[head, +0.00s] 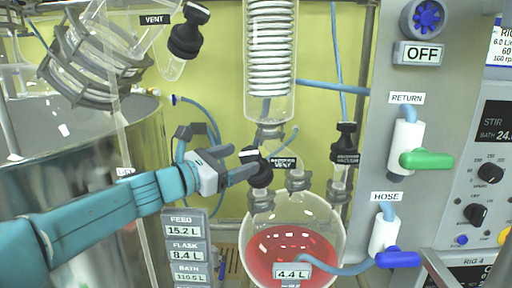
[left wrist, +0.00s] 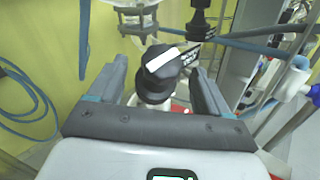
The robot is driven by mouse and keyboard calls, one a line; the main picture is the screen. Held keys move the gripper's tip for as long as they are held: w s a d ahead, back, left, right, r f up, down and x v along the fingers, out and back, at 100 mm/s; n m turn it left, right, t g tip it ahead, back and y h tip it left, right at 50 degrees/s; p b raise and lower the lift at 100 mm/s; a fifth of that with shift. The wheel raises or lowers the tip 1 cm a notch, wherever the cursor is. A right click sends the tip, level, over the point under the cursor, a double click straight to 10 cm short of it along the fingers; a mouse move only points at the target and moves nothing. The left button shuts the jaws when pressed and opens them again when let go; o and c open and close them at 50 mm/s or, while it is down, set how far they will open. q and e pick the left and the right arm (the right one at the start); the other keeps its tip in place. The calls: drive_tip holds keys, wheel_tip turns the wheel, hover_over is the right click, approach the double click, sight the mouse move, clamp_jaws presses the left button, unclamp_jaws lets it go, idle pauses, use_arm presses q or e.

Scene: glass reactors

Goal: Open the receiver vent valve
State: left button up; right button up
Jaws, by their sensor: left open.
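The receiver vent valve (head: 259,171) is a black knob with a white stripe, on the upper left neck of the round glass receiver (head: 339,237), which holds red liquid. A black label reading "receiver vent" sits just right of it. My left gripper (head: 241,165) comes in from the left and is open, its fingers at the knob. In the left wrist view the knob (left wrist: 160,75) stands between the two open fingers, with visible gaps at the sides. My right gripper does not show.
The receiver vacuum valve (head: 345,143) stands to the right of the vent valve. A glass coil condenser (head: 270,60) hangs above. A panel on the right carries a green return handle (head: 426,160) and a blue hose handle (head: 398,259). A large steel vessel (head: 85,150) fills the left.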

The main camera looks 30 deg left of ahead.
sight(256, 154)
use_arm(q)
drive_tip(key=p+x, duration=0.1)
drive_tip(key=x, duration=0.4)
drive_tip(key=shift+d, duration=0.2)
drive_tip(key=shift+w, duration=0.45)
drive_tip(key=shift+d, duration=0.1)
